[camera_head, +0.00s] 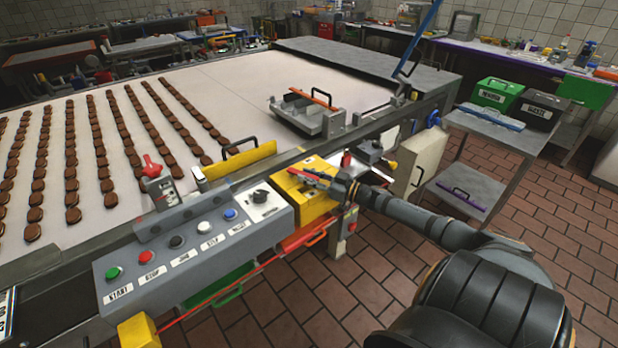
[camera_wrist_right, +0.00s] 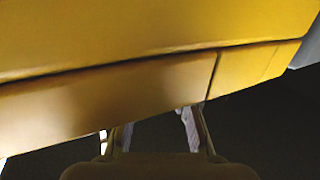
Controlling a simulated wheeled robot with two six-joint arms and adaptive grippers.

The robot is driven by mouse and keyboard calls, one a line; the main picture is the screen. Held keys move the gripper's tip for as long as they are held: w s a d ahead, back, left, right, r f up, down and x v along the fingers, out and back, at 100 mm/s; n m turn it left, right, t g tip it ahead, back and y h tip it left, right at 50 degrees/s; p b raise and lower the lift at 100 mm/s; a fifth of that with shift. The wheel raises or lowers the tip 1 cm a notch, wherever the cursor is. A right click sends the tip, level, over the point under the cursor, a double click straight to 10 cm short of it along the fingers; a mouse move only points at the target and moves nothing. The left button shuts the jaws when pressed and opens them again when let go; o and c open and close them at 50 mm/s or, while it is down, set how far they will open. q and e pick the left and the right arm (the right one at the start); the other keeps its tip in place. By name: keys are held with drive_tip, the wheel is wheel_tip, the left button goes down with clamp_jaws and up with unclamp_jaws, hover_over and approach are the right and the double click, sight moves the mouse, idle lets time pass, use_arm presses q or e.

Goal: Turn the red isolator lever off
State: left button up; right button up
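A yellow box (camera_head: 298,202) is mounted on the front rail, right of the grey button panel. A red bar (camera_head: 303,174), apparently the isolator lever, lies across its top; its exact angle is hard to tell. My right gripper (camera_head: 333,183) is at the box's right side, close to the red bar's right end. Contact cannot be made out. In the right wrist view, the yellow surface (camera_wrist_right: 150,45) fills the top, very close, and the gripper fingers (camera_wrist_right: 158,133) stand apart below it, with no lever seen between them. My left gripper is not in view.
The grey panel (camera_head: 190,245) with several buttons is left of the box. A red-handled fitting (camera_head: 158,178) and a yellow plate (camera_head: 240,160) stand along the belt edge. A grey cart (camera_head: 500,135) is at right. Tiled floor (camera_head: 380,270) is open in front.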

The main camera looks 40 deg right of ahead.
sight(326, 183)
drive_tip(key=shift+o, duration=1.4)
drive_tip(key=shift+s, duration=0.1)
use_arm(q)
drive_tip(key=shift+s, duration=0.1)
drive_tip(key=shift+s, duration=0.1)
use_arm(e)
drive_tip(key=v, duration=0.6)
drive_tip(key=shift+a+f, duration=0.1)
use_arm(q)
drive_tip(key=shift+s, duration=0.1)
use_arm(e)
drive_tip(key=shift+s+d, duration=0.3)
drive_tip(key=shift+s, duration=0.35)
drive_tip(key=shift+c, duration=0.3)
